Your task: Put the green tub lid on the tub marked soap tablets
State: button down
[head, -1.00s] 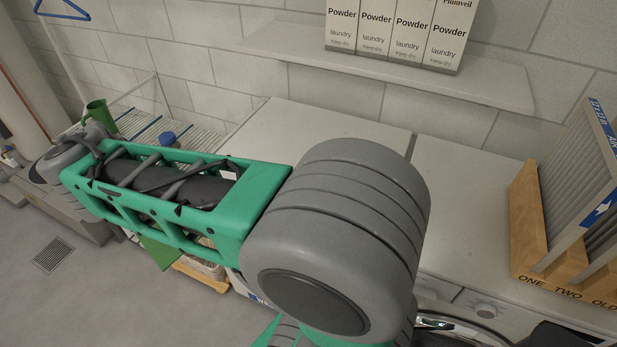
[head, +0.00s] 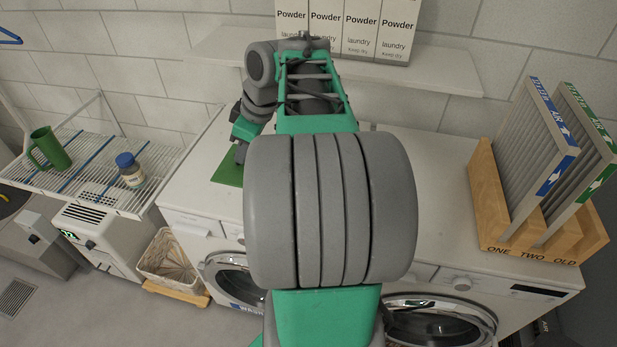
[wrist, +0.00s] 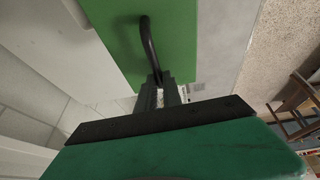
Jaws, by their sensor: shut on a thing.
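The green tub lid (head: 228,172) shows in the head view as a flat green plate over the left part of the white machine top. In the wrist view the lid (wrist: 185,30) fills the top middle, with a dark arched handle (wrist: 148,45). My gripper (wrist: 163,82) is shut on that handle; its fingers also show beside the lid in the head view (head: 241,152). How high the lid is above the machine top is hard to tell. I see no tub marked soap tablets; my arm hides much of the middle of the worktop.
Powder boxes (head: 345,30) stand on a wall shelf (head: 440,80) behind my arm. A wooden rack (head: 490,215) with filters stands at right. A wire shelf (head: 85,180) at left holds a green jug (head: 50,150) and a blue-capped jar (head: 130,172). A basket (head: 168,262) sits below.

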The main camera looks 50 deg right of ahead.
jog(key=shift+s+d+r, duration=0.1)
jog(key=shift+s+d, duration=0.65)
jog(key=shift+d, duration=0.3)
jog(key=s+d+f+p, duration=0.1)
jog(key=d+f+p, duration=0.3)
jog(key=d+f, duration=0.8)
jog(key=shift+s+d+f+p, duration=0.2)
jog(key=shift+d+f+p, duration=0.1)
jog(key=shift+d+f, duration=0.15)
jog(key=c, duration=1.5)
grip_release()
jog(key=shift+r, duration=0.15)
